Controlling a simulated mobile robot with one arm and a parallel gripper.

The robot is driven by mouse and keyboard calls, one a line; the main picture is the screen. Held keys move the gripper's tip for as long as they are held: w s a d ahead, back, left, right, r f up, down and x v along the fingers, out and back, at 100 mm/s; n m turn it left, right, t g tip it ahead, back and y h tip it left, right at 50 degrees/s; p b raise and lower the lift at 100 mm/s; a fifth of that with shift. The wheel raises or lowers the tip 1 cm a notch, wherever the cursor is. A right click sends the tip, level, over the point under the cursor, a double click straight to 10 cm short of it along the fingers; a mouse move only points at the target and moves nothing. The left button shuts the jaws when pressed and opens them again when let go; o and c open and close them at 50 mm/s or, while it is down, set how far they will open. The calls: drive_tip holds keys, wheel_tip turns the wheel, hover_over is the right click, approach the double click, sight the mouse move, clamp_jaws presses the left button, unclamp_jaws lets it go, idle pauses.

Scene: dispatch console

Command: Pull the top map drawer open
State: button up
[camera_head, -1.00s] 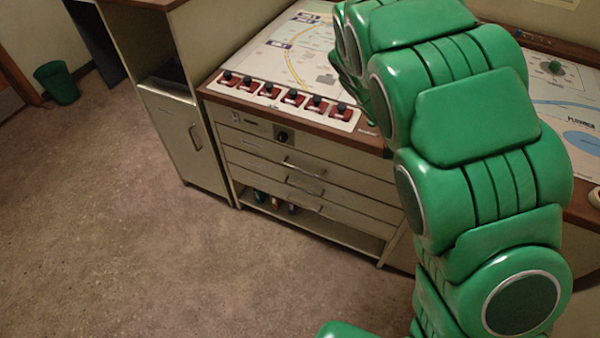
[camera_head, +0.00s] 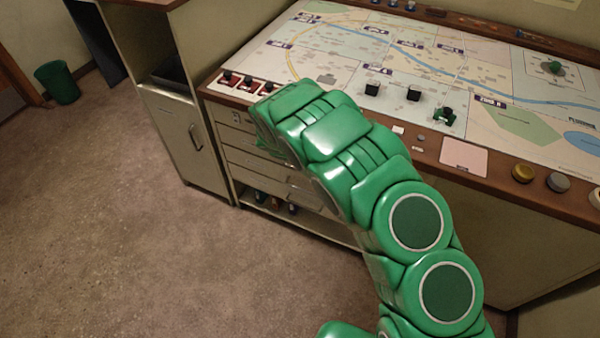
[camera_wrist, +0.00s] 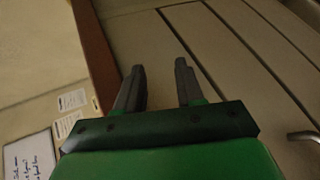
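In the wrist view, drawer fronts (camera_wrist: 235,75) with thin seams fill the right side. A metal handle (camera_wrist: 303,135) shows at the right edge, to the right of my fingers; I cannot tell which drawer it belongs to. My gripper (camera_wrist: 158,80) is open and empty, with a gap between its two grey fingers. In the head view my arm hides the fingertips.
The console top (camera_head: 480,75) carries a map and projects above the drawers with a brown wooden edge. Red switches (camera_head: 246,83) line its front left. A side cabinet (camera_head: 185,135) stands to the left. An open shelf lies below the drawers. The carpet (camera_head: 130,240) in front is clear.

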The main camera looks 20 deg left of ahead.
drive_tip(key=s+a+f+n+t+y, duration=0.25)
drive_tip(key=a+f, duration=0.25)
drive_tip(key=a, duration=0.3)
drive_tip(key=s+a+f+n+t+y, duration=0.1)
drive_tip(key=s+a+f+n+t, duration=0.2)
drive_tip(key=a, duration=0.5)
drive_tip(key=s+a+f+n+t+y, duration=0.1)
drive_tip(key=a+f+n+t+y, duration=0.15)
drive_tip(key=a+f, duration=0.5)
drive_tip(key=w+d, duration=0.2)
drive_tip(key=w, duration=0.5)
drive_tip(key=shift+r+t+h, duration=0.15)
drive_tip(key=shift+t+h, duration=0.25)
clamp_jaws()
